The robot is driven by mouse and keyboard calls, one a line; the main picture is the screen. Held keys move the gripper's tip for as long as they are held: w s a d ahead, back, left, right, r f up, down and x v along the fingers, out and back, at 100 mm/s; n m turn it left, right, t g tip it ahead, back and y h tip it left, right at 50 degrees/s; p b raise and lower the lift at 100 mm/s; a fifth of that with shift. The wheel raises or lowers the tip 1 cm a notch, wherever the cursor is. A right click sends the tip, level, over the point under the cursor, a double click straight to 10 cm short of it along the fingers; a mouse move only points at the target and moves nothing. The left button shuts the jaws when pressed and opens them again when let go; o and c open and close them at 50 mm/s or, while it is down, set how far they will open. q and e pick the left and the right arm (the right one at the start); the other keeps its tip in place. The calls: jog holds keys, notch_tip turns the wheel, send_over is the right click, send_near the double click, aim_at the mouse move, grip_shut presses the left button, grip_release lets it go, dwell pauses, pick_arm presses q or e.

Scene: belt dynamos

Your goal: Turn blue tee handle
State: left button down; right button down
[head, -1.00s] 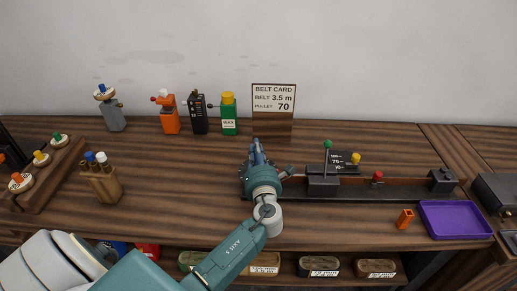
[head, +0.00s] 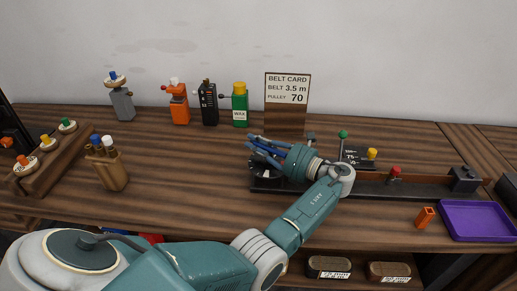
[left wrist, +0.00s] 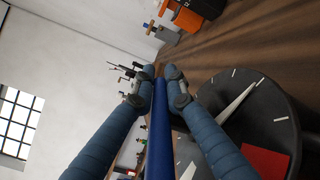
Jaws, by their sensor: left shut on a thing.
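My left gripper (head: 256,148) is over the left end of the dark belt rig (head: 425,189), its fingers pointing left in the head view. In the left wrist view my left gripper (left wrist: 160,78) is closed on the blue tee handle (left wrist: 160,135), a straight blue bar between its fingers. A black dial (left wrist: 225,110) with white ticks, a pale pointer and a red patch lies beside the bar. In the head view the fingers mostly hide the handle and dial. My right gripper is out of view.
The rig carries a green-knobbed lever (head: 343,134), a yellow knob (head: 372,153) and a red knob (head: 394,171). A belt card (head: 288,88) stands behind. A purple tray (head: 478,238) and small orange block (head: 425,217) are at right.

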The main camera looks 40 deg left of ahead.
pick_arm(q)
jog(key=shift+s+d+f+n+g+b, duration=0.1)
jog(key=shift+s+n+g+b, duration=0.2)
jog(key=shift+n+g+b, duration=0.4)
jog(key=shift+s+f+n+g+b, duration=0.1)
jog(key=shift+s+n+g+b, duration=0.25)
jog(key=shift+g+b, duration=0.55)
jog(key=shift+g+h, duration=0.3)
jog(key=c, duration=1.7)
grip_release()
jog(key=shift+c, duration=0.2)
jog(key=shift+w+r, duration=0.1)
jog(key=shift+r, duration=0.25)
notch_tip(320, 180, up, 10)
jog(key=shift+f, duration=0.25)
